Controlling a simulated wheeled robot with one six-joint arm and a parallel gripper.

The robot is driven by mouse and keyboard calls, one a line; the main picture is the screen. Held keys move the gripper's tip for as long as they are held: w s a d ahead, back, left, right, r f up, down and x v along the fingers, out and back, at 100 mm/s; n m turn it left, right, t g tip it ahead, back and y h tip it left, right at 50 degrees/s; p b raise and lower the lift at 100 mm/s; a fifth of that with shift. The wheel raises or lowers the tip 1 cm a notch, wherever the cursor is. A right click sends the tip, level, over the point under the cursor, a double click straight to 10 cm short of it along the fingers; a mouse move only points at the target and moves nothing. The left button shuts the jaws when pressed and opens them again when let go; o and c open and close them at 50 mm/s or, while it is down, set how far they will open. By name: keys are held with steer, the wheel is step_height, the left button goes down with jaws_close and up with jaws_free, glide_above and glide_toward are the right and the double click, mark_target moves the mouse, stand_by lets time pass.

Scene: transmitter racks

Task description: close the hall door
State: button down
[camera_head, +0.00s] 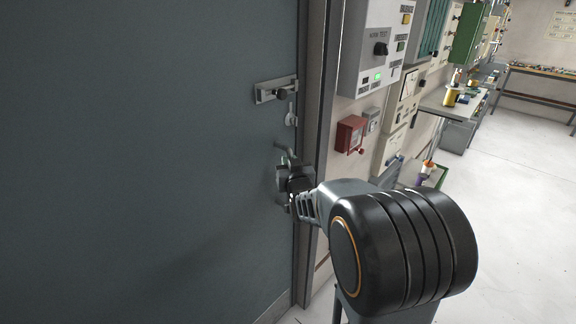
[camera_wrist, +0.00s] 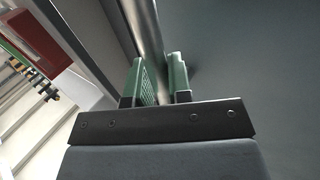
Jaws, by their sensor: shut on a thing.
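The hall door (camera_head: 140,150) is a large blue-grey panel filling the left of the head view. Its right edge lies close to the door frame (camera_head: 318,80); I cannot tell whether a narrow gap is left. My gripper (camera_head: 283,178) is at the door's handle (camera_head: 283,152), mostly hidden behind my wrist. In the wrist view, the green fingers of my gripper (camera_wrist: 161,78) stand on both sides of the metal handle bar (camera_wrist: 147,35) and are shut on it. The grey door face (camera_wrist: 250,60) fills the right of that view.
A slide bolt (camera_head: 276,91) sits on the door above the handle. Right of the frame, the wall carries a grey control box (camera_head: 378,45) and a red box (camera_head: 350,133). Open pale floor (camera_head: 510,200) lies at the right.

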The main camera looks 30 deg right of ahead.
steer(key=shift+s+d+f, duration=0.15)
steer(key=shift+s+f, duration=0.05)
steer(key=shift+s, duration=0.1)
steer(key=c, duration=1.5)
jaws_free()
steer(key=shift+o, duration=0.8)
steer(key=shift+s+d+r, duration=0.1)
steer(key=shift+s+d, duration=0.05)
steer(key=shift+s, duration=0.1)
steer(key=shift+o, duration=1.3)
steer(key=shift+r, duration=0.1)
